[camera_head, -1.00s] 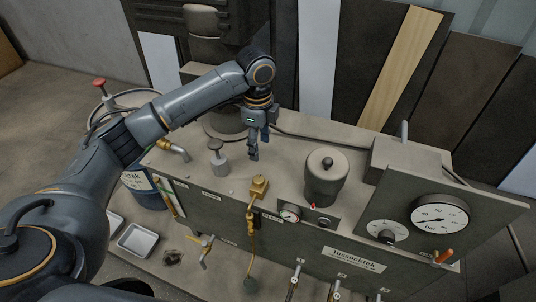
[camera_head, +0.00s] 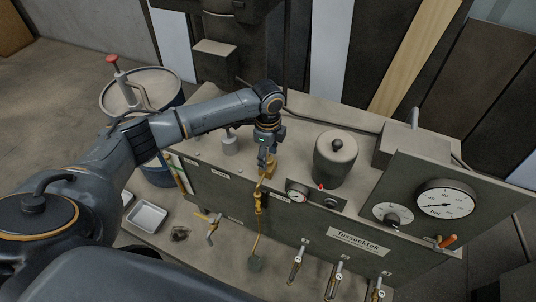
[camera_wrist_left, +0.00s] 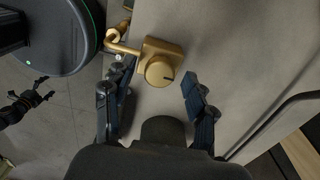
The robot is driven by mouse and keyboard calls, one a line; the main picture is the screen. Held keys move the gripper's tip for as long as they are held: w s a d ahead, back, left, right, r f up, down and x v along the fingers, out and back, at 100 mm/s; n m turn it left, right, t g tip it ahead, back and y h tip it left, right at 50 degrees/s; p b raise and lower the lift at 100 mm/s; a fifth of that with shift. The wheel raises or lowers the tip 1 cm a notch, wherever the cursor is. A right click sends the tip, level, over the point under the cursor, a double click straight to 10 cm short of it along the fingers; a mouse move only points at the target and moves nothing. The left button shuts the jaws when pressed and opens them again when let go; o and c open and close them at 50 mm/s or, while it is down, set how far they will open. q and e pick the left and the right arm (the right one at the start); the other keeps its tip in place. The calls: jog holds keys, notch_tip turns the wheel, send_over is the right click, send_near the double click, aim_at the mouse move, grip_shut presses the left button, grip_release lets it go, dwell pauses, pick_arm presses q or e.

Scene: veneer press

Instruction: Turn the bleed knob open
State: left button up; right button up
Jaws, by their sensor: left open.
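The bleed knob (camera_wrist_left: 160,71) is a round brass knob with a dark mark on its face. It sits on a square brass block (camera_wrist_left: 152,48) with a bent brass pipe (camera_wrist_left: 123,46). In the head view the brass block (camera_head: 271,172) is at the machine's front edge, partly hidden by my gripper. My left gripper (camera_head: 266,167) points down over it. In the wrist view its open fingers stand on either side of the knob, with gaps. What looks like my right gripper (camera_wrist_left: 33,101) shows small at the far left of the wrist view; its jaws are unclear.
A grey lidded pot (camera_head: 335,160), a small gauge (camera_head: 297,196) and a grey post knob (camera_head: 230,142) stand near the brass block. A sloped panel at right carries a large pressure gauge (camera_head: 445,204) and a dial (camera_head: 392,217). Several valve taps hang on the front.

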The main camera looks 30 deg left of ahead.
pick_arm(q)
jog(key=shift+f, duration=0.1)
jog(key=c, duration=1.2)
jog(key=shift+o, duration=0.2)
jog(key=shift+n+p, duration=0.3)
jog(key=shift+p, duration=0.3)
jog(key=n+p, duration=0.2)
jog(key=p, duration=0.1)
jog(key=n+p, duration=0.6)
jog(key=p, duration=0.1)
jog(key=shift+d+r, duration=0.1)
jog(key=shift+r, duration=0.15)
jog(key=n+p, duration=0.4)
jog(key=n, duration=0.1)
jog(key=shift+n, duration=0.3)
jog(key=n+p, duration=0.2)
jog(key=n, duration=0.1)
jog(key=shift+f, duration=0.1)
jog(key=shift+f+n+p, duration=0.1)
jog(key=shift+n+p, duration=0.35)
jog(key=shift+n, duration=0.75)
